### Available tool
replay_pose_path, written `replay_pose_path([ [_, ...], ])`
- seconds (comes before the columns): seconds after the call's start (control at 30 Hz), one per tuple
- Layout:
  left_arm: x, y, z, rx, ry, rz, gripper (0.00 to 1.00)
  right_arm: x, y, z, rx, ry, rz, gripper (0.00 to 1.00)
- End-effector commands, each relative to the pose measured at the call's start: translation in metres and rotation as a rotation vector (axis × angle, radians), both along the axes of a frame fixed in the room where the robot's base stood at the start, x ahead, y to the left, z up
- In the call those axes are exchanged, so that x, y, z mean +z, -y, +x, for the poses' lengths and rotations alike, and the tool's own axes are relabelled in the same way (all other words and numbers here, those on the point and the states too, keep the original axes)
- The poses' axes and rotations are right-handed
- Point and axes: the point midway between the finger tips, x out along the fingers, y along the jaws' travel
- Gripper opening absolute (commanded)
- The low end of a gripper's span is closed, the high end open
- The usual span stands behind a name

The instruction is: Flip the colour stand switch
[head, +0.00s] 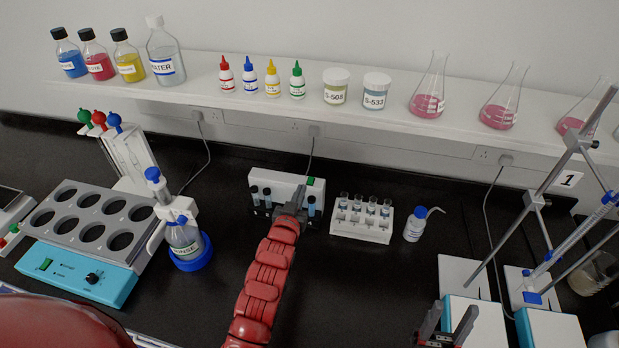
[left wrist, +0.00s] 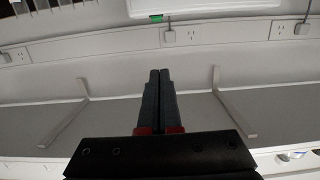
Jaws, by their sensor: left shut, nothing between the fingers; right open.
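The colour stand (head: 272,181) is a white block on the black bench, holding several dark-capped vials. Its green switch (head: 311,182) is at the top right end. My left gripper (head: 299,192) is shut and empty, reaching over the right part of the stand with its tips close to the switch. It hides part of the stand's front. In the left wrist view the shut fingers (left wrist: 160,76) point towards a green piece (left wrist: 156,18), apparently the switch, at a white edge; contact cannot be told. My right gripper (head: 446,328) is open and empty at the lower right.
A white vial rack (head: 362,228) and a small wash bottle (head: 417,224) stand right of the stand. A rinse bottle (head: 184,240) in a blue base is left. Burette stands (head: 470,278) are at right. A shelf (head: 205,88) with bottles runs behind.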

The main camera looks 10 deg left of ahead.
Motion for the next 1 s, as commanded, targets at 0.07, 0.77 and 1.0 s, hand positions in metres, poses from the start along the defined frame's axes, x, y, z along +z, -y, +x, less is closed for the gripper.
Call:
replay_pose_path([
  [0.07, 0.0, 0.0, 0.002, 0.0, 0.001, 0.0, 0.0, 0.0, 0.0, 0.0, 0.0, 0.0, 0.0, 0.5],
  [0.77, -0.013, 0.0, 0.103, 0.0, -0.003, 0.0, 0.0, -0.001, 0.0, 0.0, 0.0, 0.0, 0.0, 0.5],
  [1.0, -0.048, -0.001, 0.104, 0.0, -0.003, 0.0, 0.0, -0.011, 0.0, 0.0, 0.0, 0.0, 0.0, 0.5],
])
